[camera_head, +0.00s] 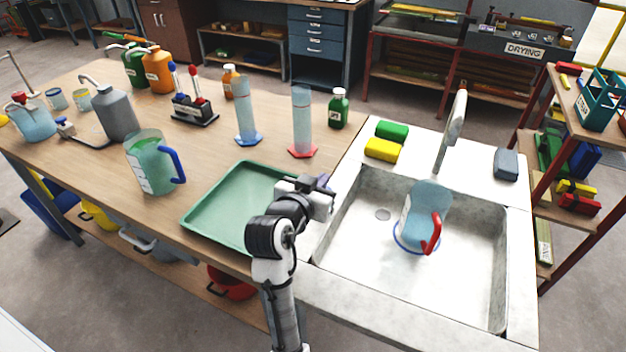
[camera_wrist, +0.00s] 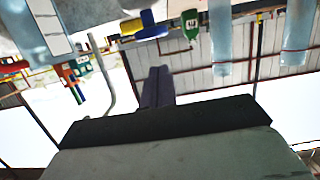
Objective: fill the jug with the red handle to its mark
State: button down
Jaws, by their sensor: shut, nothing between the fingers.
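The jug with the red handle (camera_head: 425,212) stands upright in the sink, on or within a blue ring (camera_head: 398,243). It is clear bluish, with a white label at its left and its red handle at the front. I cannot tell its water level. The curved tap (camera_head: 453,125) rises behind it with its spout near the jug's top; no stream is discernible. My gripper (camera_head: 325,181) is shut and empty, above the sink's left rim beside the green tray, apart from the jug. Its closed fingers show in the wrist view (camera_wrist: 158,88).
A second jug, with a blue handle (camera_head: 175,165), stands on the bench left of the green tray (camera_head: 205,213). Two tall cylinders (camera_head: 246,110) (camera_head: 302,122) and a green bottle (camera_head: 339,108) stand behind the tray.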

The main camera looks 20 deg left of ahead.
jog(key=shift+f, duration=1.25)
